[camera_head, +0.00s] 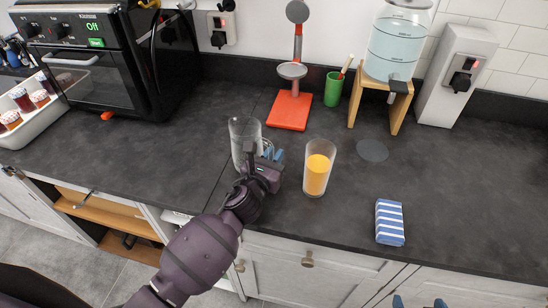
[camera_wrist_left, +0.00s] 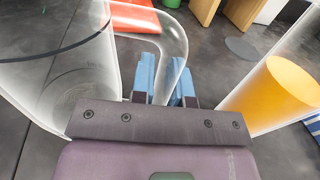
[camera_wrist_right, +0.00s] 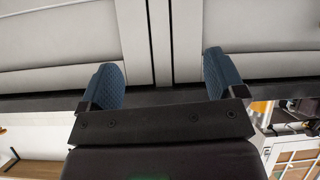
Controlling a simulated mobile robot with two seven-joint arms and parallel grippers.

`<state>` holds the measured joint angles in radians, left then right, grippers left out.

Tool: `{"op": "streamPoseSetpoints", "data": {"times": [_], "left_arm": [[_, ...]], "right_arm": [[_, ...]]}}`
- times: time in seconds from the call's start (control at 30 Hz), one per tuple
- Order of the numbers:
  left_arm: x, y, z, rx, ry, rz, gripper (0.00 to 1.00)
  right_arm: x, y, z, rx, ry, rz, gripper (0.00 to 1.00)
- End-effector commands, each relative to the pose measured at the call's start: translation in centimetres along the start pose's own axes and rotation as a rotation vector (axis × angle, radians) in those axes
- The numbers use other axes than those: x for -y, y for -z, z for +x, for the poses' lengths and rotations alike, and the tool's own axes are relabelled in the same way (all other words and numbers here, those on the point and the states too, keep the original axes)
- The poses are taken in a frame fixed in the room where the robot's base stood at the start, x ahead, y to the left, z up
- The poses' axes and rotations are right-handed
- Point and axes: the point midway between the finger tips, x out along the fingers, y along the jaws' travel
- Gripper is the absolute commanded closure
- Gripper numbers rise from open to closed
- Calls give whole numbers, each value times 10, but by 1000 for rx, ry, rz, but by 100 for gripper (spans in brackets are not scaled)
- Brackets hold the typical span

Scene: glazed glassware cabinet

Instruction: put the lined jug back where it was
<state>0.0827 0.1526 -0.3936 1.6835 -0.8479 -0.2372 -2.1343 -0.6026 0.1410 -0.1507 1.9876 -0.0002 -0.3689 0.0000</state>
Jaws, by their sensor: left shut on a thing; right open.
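The clear glass jug (camera_head: 243,135) is at the front middle of the dark counter, appearing upright. In the left wrist view the jug (camera_wrist_left: 50,75) fills the left side, with a dark line around its wall. My left gripper (camera_head: 271,153) is shut on its handle (camera_wrist_left: 176,50), with a blue finger on each side. I cannot tell whether the jug's base touches the counter. My right gripper (camera_wrist_right: 164,78) is open and empty, facing pale cabinet fronts. Its blue fingertips just show at the bottom edge of the head view (camera_head: 420,302).
A glass of orange juice (camera_head: 318,168) stands close right of my left gripper. A dark round mat (camera_head: 372,151) lies behind it, and a striped cloth (camera_head: 389,222) lies right. A red-based stand (camera_head: 290,110), green cup (camera_head: 333,90) and water dispenser (camera_head: 398,45) stand behind. Counter left of the jug is clear.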

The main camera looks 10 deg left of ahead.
Motion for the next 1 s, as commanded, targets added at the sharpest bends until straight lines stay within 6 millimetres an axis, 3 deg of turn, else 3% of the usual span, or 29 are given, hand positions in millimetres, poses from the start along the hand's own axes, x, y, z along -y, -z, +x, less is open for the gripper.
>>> {"op": "streamPoseSetpoints", "data": {"times": [0.37,0.4,0.57,1.0], "left_arm": [[0,2,0,2,0,1,100],[0,4,0,0,0,0,83],[0,2,0,1,0,0,59],[-1,-1,-6,0,-1,1,59]], "right_arm": [[0,8,3,-20,2,-2,11],[0,7,4,-19,2,-2,11],[0,3,3,-10,1,-2,11],[-2,-4,-3,9,-2,-1,11]]}}
